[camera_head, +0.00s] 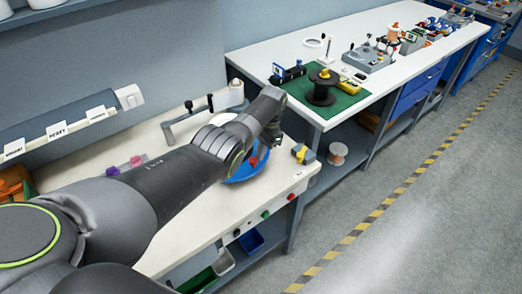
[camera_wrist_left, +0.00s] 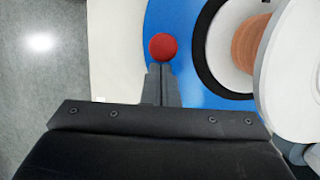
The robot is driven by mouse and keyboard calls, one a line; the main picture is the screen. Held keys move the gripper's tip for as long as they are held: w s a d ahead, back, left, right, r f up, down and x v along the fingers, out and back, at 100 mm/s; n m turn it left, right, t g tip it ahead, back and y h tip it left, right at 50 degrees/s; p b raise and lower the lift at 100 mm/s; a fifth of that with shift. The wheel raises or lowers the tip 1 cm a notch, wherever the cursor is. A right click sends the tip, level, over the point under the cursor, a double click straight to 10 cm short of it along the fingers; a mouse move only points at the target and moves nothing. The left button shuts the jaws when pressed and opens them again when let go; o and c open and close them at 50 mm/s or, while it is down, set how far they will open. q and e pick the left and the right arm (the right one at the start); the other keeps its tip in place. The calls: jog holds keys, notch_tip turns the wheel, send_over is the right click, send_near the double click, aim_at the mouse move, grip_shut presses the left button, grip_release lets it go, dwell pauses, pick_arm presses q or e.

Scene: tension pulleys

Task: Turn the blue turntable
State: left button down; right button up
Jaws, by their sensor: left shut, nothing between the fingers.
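The blue turntable (camera_head: 245,174) lies on the near white bench, partly hidden by my left arm. A small red knob (camera_head: 253,162) shows on it. In the left wrist view the blue turntable (camera_wrist_left: 205,88) fills the upper middle, with the round red knob (camera_wrist_left: 162,47) near its left rim. My left gripper (camera_wrist_left: 161,72) is shut and empty. Its fingertips are right at the knob's near side in the picture; I cannot tell whether they touch. A copper-coloured spool (camera_wrist_left: 248,42) with a white flange (camera_wrist_left: 295,70) stands on the turntable inside a black ring. My right gripper is not in view.
A second bench (camera_head: 310,48) behind holds a green mat (camera_head: 345,102), a black spool (camera_head: 322,90) and several small devices. A yellow-and-grey piece (camera_head: 303,153) sits by the near bench's right edge. A grey bracket with a cream roller (camera_head: 236,92) stands behind the turntable.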

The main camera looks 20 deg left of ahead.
pick_arm(q)
jog(key=shift+s, duration=0.25)
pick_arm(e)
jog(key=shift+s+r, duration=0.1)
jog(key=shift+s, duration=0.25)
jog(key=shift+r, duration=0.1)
